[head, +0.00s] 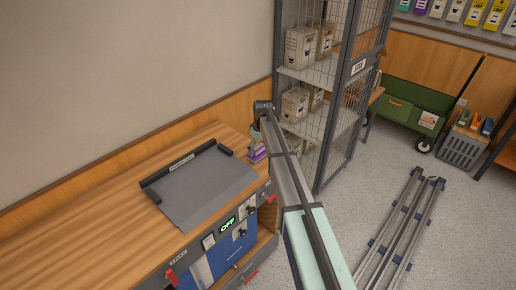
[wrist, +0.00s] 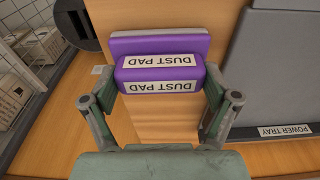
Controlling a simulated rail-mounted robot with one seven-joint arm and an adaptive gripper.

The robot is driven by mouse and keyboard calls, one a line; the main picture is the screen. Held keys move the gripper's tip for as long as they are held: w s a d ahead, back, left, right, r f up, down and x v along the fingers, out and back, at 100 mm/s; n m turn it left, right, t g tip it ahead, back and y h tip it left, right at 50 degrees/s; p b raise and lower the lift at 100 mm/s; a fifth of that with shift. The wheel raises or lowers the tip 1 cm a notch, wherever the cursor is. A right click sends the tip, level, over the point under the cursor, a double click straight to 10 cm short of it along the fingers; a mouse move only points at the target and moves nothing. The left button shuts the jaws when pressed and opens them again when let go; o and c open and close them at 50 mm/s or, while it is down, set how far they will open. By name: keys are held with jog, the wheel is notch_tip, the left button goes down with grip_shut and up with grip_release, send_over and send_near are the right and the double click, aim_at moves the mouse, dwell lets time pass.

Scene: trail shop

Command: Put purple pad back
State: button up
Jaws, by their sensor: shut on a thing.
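In the head view a bit of purple pad (head: 257,157) shows by the counter's right end, mostly hidden by my arm and gripper.
A grey tray (head: 200,185) labelled "POWER TRAY" in the wrist view lies left of the pads in the head view. A wire cage (head: 325,90) with boxes stands just behind.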

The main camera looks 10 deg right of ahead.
aim_at(260, 148)
jog(key=shift+f, duration=0.15)
jog(key=o, duration=1)
jog(key=r+b, duration=0.1)
jog(key=r, duration=0.7)
jog(key=s+d+r+b, duration=0.1)
jog(key=r, duration=0.3)
jog(key=shift+s+r+b, duration=0.1)
jog(key=shift+r+b, duration=0.05)
jog(key=shift+b, duration=0.2)
